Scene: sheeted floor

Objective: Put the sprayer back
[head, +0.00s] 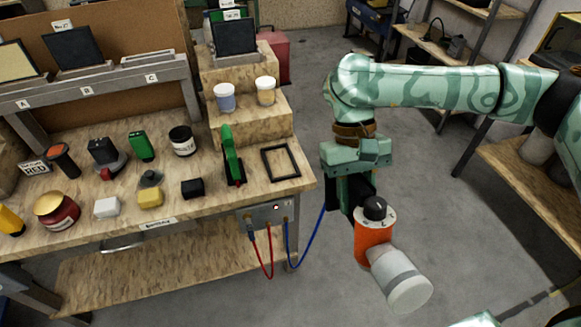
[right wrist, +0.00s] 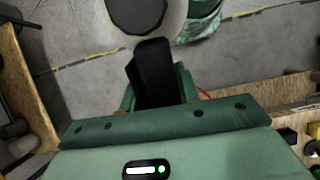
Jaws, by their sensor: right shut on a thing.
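My right gripper (head: 362,198) hangs from its arm over the floor, to the right of the workbench. It is shut on an orange thing with a black dial on top and a grey-white cylinder, which I take to be the sprayer (head: 373,241). The sprayer is tilted, its pale end toward the lower right, clear of the bench. In the right wrist view a round grey end with a dark centre (right wrist: 172,20) shows beyond a black finger; the other finger's grip is hidden. My left gripper is not in view.
The workbench (head: 300,180) holds an empty black frame (head: 281,162) near its right edge, beside a standing green tool (head: 231,155). Two jars stand on a wooden step (head: 250,115) behind. Several small items fill the left. Red and blue cables (head: 312,240) hang from the bench's side. Shelves stand right.

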